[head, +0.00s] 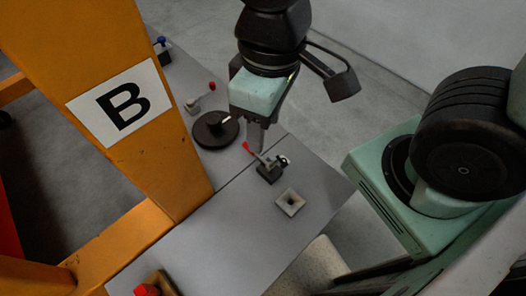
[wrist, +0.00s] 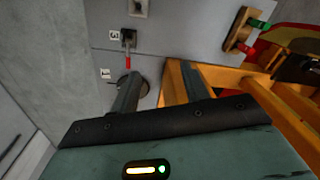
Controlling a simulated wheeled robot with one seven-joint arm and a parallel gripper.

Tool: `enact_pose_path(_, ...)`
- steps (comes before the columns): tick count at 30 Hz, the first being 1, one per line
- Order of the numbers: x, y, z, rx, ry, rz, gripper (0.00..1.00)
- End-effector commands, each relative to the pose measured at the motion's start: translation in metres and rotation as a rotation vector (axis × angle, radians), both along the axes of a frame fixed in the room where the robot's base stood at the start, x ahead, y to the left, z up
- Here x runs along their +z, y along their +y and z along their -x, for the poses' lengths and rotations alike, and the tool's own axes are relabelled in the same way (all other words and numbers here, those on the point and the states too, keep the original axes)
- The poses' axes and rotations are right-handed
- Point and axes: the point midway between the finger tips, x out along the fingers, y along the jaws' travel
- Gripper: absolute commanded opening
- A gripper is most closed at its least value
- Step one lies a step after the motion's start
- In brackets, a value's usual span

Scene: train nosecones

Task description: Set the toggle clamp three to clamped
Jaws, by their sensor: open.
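Toggle clamp three (wrist: 128,38) has a dark base and a red-tipped handle, and stands beside a "3" label in the wrist view. In the head view the clamp (head: 269,171) sits on the grey table, its red tip pointing up and left, close to my fingers. My gripper (head: 257,142) points down just above and behind the clamp. In the wrist view my gripper (wrist: 162,84) has its two fingers wide apart with nothing between them. The red tip lies ahead of the left finger. Whether the clamp's arm presses on anything cannot be told.
A black round disc (head: 216,129) stands left of my gripper. A square plate with a hole (head: 290,202) is in front. An orange post (head: 130,140) marked B rises at the left.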

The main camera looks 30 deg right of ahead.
Motion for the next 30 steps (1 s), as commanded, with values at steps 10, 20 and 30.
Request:
enact_pose_path(10,-0.082,-0.014,-0.046,-0.474,0.271,-0.018,0.00)
enact_pose_path(20,-0.176,-0.051,-0.119,-1.098,0.671,-0.108,0.00)
enact_pose_path(30,-0.260,-0.117,-0.189,-1.590,1.062,-0.270,0.00)
